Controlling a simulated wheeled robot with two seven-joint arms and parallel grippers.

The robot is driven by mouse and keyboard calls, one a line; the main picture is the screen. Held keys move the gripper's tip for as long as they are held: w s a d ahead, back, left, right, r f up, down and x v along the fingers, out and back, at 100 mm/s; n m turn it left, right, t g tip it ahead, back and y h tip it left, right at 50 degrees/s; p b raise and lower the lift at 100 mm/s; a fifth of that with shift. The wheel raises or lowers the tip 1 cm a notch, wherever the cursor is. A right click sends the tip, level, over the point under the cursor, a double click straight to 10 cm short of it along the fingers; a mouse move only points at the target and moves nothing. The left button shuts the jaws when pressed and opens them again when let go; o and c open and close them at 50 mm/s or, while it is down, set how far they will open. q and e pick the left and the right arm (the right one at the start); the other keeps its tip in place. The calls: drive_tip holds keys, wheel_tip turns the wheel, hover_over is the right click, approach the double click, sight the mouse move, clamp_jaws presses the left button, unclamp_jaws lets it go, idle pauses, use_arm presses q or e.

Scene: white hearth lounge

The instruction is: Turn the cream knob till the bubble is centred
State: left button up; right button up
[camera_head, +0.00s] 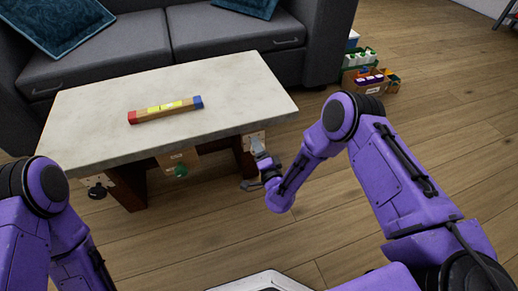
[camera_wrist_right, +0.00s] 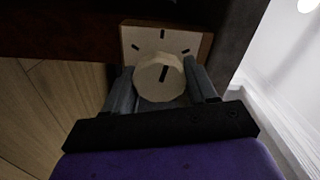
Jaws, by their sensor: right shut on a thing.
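The cream knob (camera_wrist_right: 158,80) is on a pale plate (camera_wrist_right: 139,37) with dark tick marks. Its dark pointer line stands nearly upright, leaning slightly right. My right gripper (camera_wrist_right: 161,88) is shut on the knob, one finger on each side. In the head view my right gripper (camera_head: 262,168) is at the table's right front corner, under the top, and largely hides the knob. A level with a red left end, a blue right end and a yellow vial (camera_head: 165,106) lies on the tabletop. Its bubble is too small to place. My left gripper is out of view.
The pale table (camera_head: 225,85) also carries a green knob (camera_head: 181,171) at front middle and a black knob (camera_head: 97,191) at front left. A grey sofa (camera_head: 135,50) stands behind. Boxes with bottles (camera_head: 368,75) sit right of it. Floor in front is clear.

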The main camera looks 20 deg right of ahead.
drive_tip(key=o, duration=1)
drive_tip(key=s+p, duration=0.1)
drive_tip(key=s, duration=0.4)
drive_tip(key=s+p, duration=0.2)
drive_tip(key=s, duration=0.3)
drive_tip(key=shift+s+d, duration=0.2)
drive_tip(key=shift+s, duration=0.1)
